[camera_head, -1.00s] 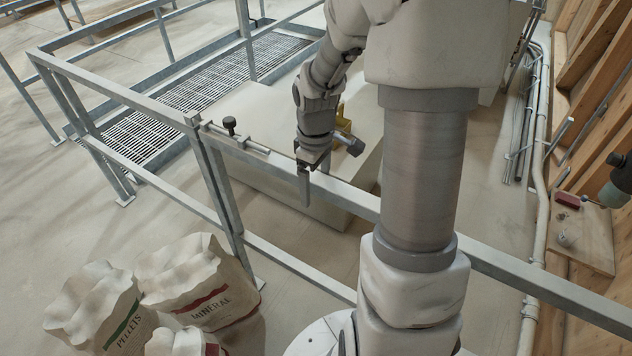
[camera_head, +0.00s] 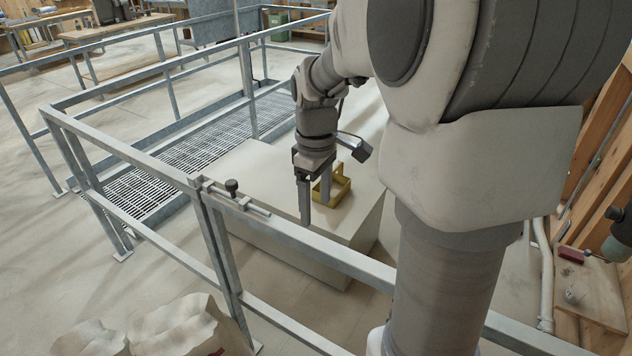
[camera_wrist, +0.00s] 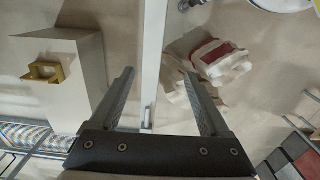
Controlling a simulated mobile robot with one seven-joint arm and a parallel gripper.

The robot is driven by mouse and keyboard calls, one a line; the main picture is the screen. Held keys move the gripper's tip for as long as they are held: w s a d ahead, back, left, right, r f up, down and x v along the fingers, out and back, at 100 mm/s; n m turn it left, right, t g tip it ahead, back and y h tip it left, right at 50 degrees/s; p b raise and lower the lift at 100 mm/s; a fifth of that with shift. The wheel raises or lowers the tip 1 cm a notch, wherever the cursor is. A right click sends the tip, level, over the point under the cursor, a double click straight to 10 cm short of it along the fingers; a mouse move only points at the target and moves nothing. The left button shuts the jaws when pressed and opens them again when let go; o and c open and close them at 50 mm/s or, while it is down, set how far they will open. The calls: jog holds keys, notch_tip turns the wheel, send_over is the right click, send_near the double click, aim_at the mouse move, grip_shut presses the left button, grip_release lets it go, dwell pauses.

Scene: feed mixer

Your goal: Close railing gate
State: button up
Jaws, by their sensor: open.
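The grey metal railing gate (camera_head: 330,254) runs from the middle left toward the lower right, in line with the railing on its left. Two upright posts stand close side by side at that joint. A slide bolt with a dark knob (camera_head: 232,187) sits on the top rail there. My gripper (camera_head: 315,200) points down with its fingers apart and empty, just beyond the rail and right of the bolt. In the wrist view, the pale rail (camera_wrist: 152,60) passes between the spread fingers of my gripper (camera_wrist: 158,74). Whether a finger touches the rail I cannot tell.
A pale block (camera_head: 260,165) stands behind the rail, with a yellow bracket (camera_head: 341,185) on top. A metal grating (camera_head: 150,185) lies to the left. Feed sacks (camera_head: 190,328) stand at the bottom left. My arm hides much of the right side.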

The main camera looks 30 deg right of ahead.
jog(key=shift+r, duration=2.2)
